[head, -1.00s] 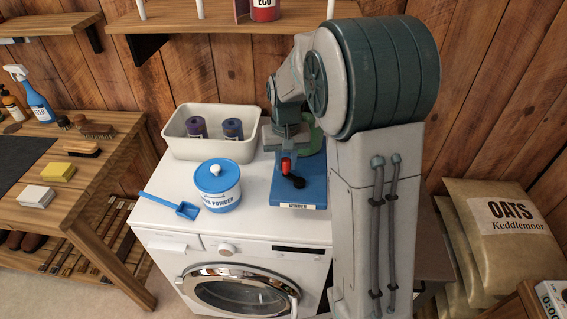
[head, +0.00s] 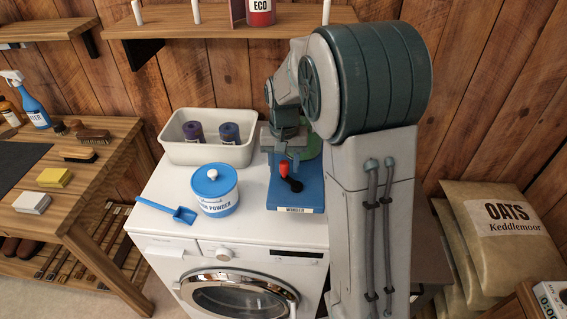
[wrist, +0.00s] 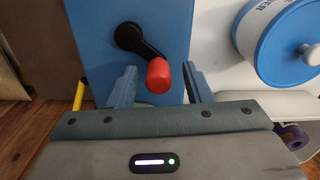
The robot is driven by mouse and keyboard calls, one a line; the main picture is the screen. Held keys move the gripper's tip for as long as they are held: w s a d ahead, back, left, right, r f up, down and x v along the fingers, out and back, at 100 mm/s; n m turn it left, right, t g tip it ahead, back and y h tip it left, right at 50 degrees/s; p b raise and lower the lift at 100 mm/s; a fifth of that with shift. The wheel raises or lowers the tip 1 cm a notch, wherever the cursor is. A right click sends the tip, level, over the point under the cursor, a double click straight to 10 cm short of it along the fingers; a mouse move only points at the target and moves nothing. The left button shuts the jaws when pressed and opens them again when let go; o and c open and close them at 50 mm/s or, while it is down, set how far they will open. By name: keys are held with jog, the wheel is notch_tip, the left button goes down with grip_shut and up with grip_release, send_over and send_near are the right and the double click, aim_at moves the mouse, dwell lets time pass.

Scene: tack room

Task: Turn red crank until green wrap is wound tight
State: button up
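The blue winder (head: 286,197) stands on the white washing machine, its label facing front. Its black crank arm (head: 294,184) carries a red knob (head: 283,168). In the wrist view the knob (wrist: 158,76) sits between the two blue-grey fingers of my gripper (wrist: 161,78), with gaps on both sides. My gripper is open around the knob and not closed on it. The black crank arm (wrist: 135,38) runs up and left from it. The green wrap (head: 312,146) shows only in part behind my gripper and arm, so its tightness cannot be told.
A white tub (head: 180,153) with purple rolls stands behind left. A powder tub (head: 214,190) and blue scoop (head: 183,215) sit left of the winder on the washing machine (head: 258,229). A shelf (head: 200,27) hangs above. Oats sacks (head: 506,220) stand at right.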

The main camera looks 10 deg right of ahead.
notch_tip(320, 180, up, 14)
jog(key=shift+b, duration=0.35)
jog(key=shift+f, duration=0.1)
dwell(0.4)
